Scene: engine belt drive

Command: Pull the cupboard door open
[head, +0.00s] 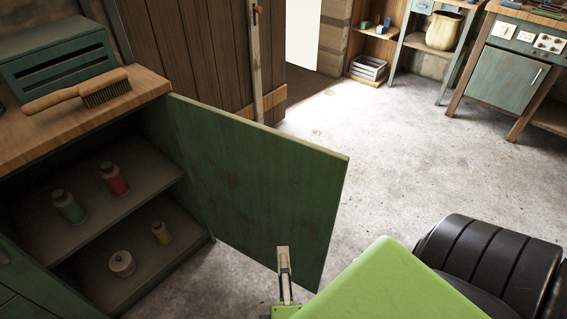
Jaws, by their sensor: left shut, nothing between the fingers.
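The green cupboard door (245,180) stands wide open, swung out to the right of the cupboard (160,85). I see the worn inner face of the door; its outer face and any handle are hidden. My left gripper (283,252) is shut and empty. Its fingers overlap the lower part of the door's inner face near the free edge; I cannot tell whether they touch it. My right gripper is not in view.
Inside, a green bottle (70,207) and red bottle (114,178) stand on the upper shelf, a yellow bottle (161,232) and pale pot (122,263) below. A brush (80,91) and green box (58,60) are on top. The concrete floor (370,150) beyond the door is clear.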

